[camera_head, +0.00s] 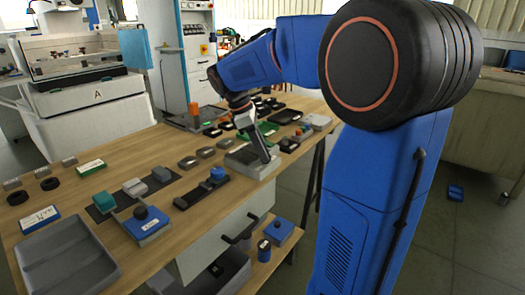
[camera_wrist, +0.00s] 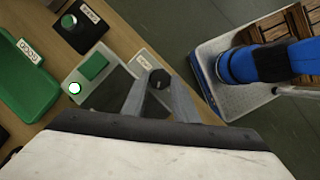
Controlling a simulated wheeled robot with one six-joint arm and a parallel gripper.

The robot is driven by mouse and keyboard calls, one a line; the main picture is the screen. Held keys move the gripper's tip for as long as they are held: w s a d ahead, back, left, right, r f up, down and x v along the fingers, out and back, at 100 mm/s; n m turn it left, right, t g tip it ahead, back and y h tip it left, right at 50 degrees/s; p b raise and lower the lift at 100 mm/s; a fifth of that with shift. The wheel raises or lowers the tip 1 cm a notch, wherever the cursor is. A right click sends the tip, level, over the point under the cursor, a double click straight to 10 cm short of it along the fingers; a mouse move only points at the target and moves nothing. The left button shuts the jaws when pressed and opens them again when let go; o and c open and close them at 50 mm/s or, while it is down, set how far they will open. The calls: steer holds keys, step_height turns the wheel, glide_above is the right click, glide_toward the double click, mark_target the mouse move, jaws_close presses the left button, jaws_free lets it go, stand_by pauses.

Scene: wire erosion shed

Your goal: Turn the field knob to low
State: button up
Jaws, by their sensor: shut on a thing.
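A small dark knob (camera_wrist: 158,77) sits on a light grey control box (camera_wrist: 68,72) in the wrist view. A white label (camera_wrist: 146,62) lies beside the knob; I cannot read its words. My gripper (camera_wrist: 160,88) has its two grey fingers around the knob, shut on it. In the head view my gripper (camera_head: 265,156) reaches down onto the grey box (camera_head: 263,171) near the table's right edge, and its fingertips hide the knob there. Which setting the knob points to cannot be told.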

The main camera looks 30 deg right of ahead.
steer(key=shift+n, duration=0.3)
steer(key=o, duration=1.1)
steer(key=shift+c, duration=0.2)
steer(key=m, duration=0.2)
steer(key=m+g+y, duration=0.1)
steer(key=m, duration=0.1)
steer(key=shift+w+d+m, duration=0.2)
steer(key=shift+m, duration=0.2)
steer(key=m, duration=0.2)
steer(key=m+y, duration=0.1)
steer(key=m, duration=0.1)
steer(key=shift+d+g+y, duration=0.2)
steer(key=shift+g+y, duration=0.1)
steer(key=shift+g, duration=0.1)
steer(key=v, duration=1.7)
steer(key=shift+r, duration=0.2)
